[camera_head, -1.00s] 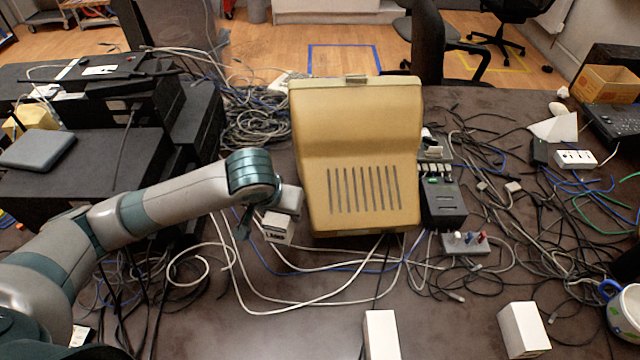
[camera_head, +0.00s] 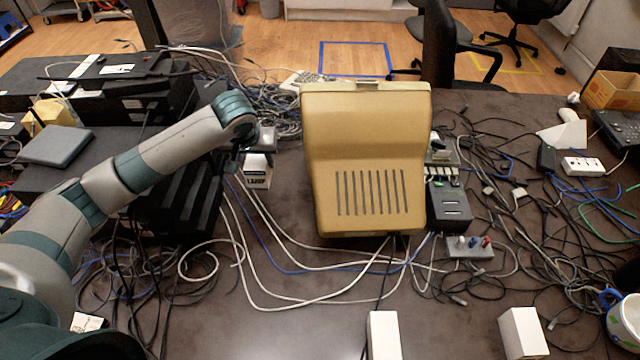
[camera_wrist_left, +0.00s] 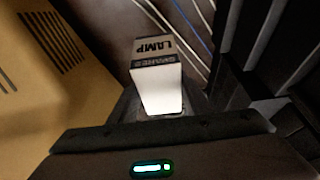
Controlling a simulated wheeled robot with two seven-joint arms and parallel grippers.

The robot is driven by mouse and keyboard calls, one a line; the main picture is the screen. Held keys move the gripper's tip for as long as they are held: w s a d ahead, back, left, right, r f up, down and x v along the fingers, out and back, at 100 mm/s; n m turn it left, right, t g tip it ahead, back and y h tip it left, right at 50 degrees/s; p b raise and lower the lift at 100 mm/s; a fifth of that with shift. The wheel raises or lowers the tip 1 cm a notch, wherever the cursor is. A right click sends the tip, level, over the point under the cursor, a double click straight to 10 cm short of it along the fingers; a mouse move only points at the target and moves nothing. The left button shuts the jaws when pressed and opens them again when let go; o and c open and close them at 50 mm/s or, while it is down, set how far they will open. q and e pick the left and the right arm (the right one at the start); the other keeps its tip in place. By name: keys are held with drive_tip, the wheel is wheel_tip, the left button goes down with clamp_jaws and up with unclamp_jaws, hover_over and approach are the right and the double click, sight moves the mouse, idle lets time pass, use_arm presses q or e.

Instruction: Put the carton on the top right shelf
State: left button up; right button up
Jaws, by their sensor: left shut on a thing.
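A small white carton (camera_head: 257,172) with a dark label band is held in my left gripper (camera_head: 250,150), above the table and left of the beige housing. In the left wrist view the carton (camera_wrist_left: 160,88) points away from the gripper, and its end reads "LAMP" and "SPARES". My left gripper (camera_wrist_left: 160,116) is shut on it; the fingertips are mostly hidden. Two plain white boxes, one (camera_head: 384,336) at the front middle and one (camera_head: 523,334) to its right, stand on the table. I cannot make out a top right shelf. My right gripper is not in view.
A large beige slotted housing (camera_head: 366,130) stands just right of the carton. Black equipment (camera_head: 185,205) stands close on the left. Loose cables (camera_head: 290,285) cover much of the table (camera_head: 230,325). A mug (camera_head: 627,318) is at the right edge.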

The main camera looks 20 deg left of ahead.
use_arm(q)
wheel_tip(320, 180, down, 5)
drive_tip(key=shift+f+p, duration=0.1)
drive_tip(key=shift+p, duration=0.5)
drive_tip(key=shift+f, duration=0.5)
drive_tip(key=shift+f+p, duration=0.45)
drive_tip(key=shift+f, duration=1.45)
drive_tip(key=shift+f, duration=0.1)
drive_tip(key=o, duration=1.1)
drive_tip(key=shift+o, duration=0.2)
